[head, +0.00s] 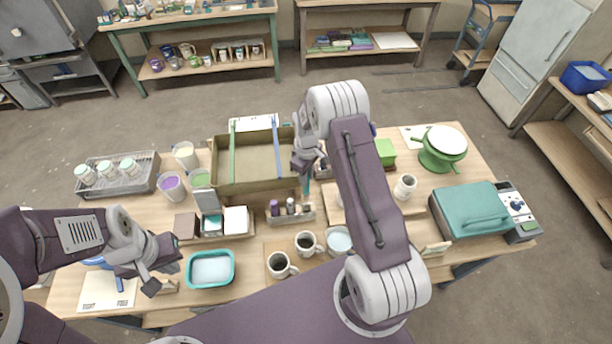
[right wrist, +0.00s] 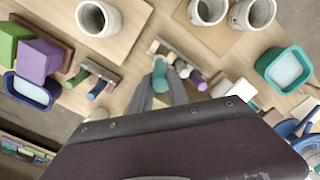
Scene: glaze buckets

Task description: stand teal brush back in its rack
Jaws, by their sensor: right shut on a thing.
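The teal brush (head: 306,187) hangs roughly upright from my right gripper (head: 302,165), which is shut on it. In the right wrist view the brush's teal end (right wrist: 160,76) shows between the fingers (right wrist: 168,92). A small wooden rack (head: 291,217) with a purple, a whitish and a dark handle in it stands on the table just below and left of the brush. The rack also shows in the right wrist view (right wrist: 164,47), partly behind the brush. I cannot tell whether the brush touches the rack. My left gripper (head: 158,279) is open and empty at the front left.
An olive crate (head: 222,185) stands behind the rack. Mugs (head: 305,242) and a teal basin (head: 210,269) stand in front. A second rack (right wrist: 98,72) with green and blue handles is nearby. A teal-lidded machine (head: 470,212) stands at the right.

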